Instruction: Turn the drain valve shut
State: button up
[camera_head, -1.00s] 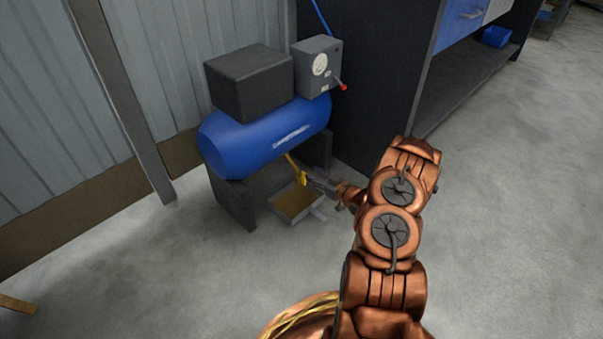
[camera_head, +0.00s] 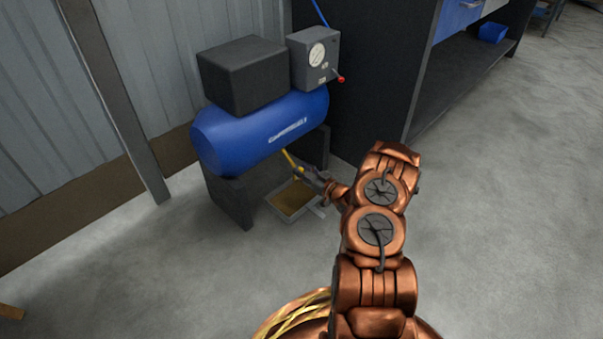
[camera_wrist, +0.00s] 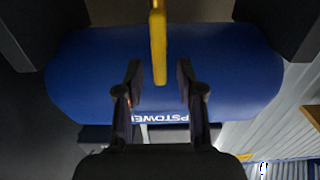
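The yellow drain valve lever (camera_head: 291,161) hangs below the blue compressor tank (camera_head: 250,135). In the wrist view the lever (camera_wrist: 158,45) comes down from the top, across the tank (camera_wrist: 90,75), and its end lies between my fingertips. My gripper (camera_head: 311,177) is under the tank at its front side. In the wrist view my gripper (camera_wrist: 159,78) is open, with a finger on each side of the lever and a visible gap on both sides. The valve body is hidden from both views.
A drain tray (camera_head: 287,215) lies on the floor below the lever. The tank's dark supports (camera_head: 229,200) stand on either side. A grey gauge box (camera_head: 303,62) with a red-tipped handle is above. A workbench (camera_head: 440,110) is to the right; open floor lies in front.

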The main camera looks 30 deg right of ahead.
jog(key=shift+w+a, duration=0.1)
jog(key=shift+w, duration=0.35)
grip_shut()
